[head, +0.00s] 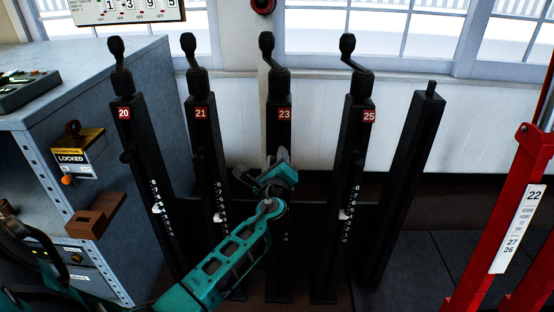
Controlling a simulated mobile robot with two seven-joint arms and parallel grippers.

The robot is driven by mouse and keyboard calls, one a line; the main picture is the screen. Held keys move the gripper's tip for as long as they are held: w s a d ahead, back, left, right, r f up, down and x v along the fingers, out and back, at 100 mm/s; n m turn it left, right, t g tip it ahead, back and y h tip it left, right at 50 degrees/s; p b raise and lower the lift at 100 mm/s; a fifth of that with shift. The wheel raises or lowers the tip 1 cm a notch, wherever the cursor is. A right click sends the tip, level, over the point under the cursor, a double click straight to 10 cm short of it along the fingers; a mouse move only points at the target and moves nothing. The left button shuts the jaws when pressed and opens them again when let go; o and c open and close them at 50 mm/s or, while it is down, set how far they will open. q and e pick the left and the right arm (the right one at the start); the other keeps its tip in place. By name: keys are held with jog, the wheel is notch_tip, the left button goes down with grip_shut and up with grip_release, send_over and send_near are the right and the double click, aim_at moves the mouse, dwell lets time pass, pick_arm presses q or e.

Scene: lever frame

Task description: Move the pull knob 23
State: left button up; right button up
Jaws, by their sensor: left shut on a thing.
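The black post with the red 23 label (284,114) stands in the middle of a row of lever posts. It has a crank handle (267,42) on top. My left gripper (268,176) is at the front of this post, below the label, at the end of my teal arm. It is shut on the pull knob 23, which the fingers hide. My right gripper is not in view.
Similar posts labelled 20 (124,113), 21 (201,114) and 25 (369,116) stand on either side. A grey cabinet (95,130) with a LOCKED box (72,158) is at left. A red frame (500,220) labelled 22 is at right.

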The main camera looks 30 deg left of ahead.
pick_arm(q)
grip_shut()
jog(key=shift+p+v, duration=0.4)
jog(key=shift+v, duration=0.8)
jog(key=o, duration=1)
grip_release()
jog(key=shift+s, duration=0.1)
jog(key=v, duration=1.3)
jog(key=shift+p, duration=0.4)
